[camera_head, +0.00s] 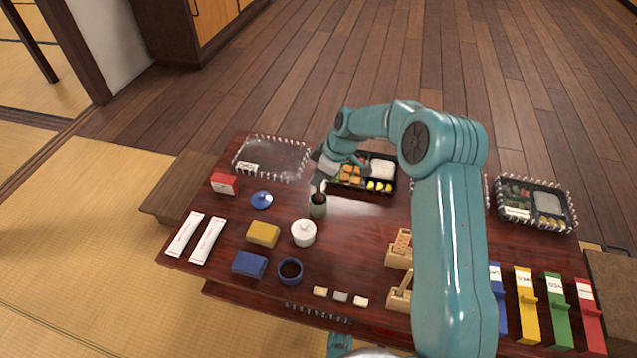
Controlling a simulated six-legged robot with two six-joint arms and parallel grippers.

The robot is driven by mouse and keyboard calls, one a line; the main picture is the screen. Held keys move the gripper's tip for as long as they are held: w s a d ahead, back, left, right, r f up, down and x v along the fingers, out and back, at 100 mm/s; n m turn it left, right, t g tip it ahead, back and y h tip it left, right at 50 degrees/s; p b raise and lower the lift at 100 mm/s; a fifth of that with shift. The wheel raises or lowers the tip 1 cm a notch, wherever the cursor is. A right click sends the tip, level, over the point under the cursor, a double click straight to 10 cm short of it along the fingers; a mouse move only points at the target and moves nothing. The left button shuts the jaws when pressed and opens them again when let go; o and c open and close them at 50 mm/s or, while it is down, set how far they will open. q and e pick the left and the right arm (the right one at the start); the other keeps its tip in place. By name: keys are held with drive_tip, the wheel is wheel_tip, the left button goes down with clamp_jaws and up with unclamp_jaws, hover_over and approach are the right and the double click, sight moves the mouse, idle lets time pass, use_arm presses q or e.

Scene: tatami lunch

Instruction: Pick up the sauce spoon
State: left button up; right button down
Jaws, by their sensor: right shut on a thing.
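A small green cup (318,208) stands near the middle of the low table, with something dark showing at its mouth. My right gripper (319,184) reaches down from above, its tips right over this cup. It is shut on a thin thing that I take to be the sauce spoon, mostly hidden by the fingers and the cup. I cannot tell whether the spoon's lower end is still inside the cup. My left gripper does not show.
A bento box (376,185) lies close to the right of my gripper. A white lidded pot (303,232), blue lid (262,200), yellow block (263,234) and blue bowl of dark sauce (290,271) stand around the cup. A clear-lidded tray (272,158) lies behind.

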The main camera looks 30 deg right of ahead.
wheel_tip(320, 180, up, 16)
drive_tip(key=p, duration=0.4)
drive_tip(key=shift+m, duration=0.3)
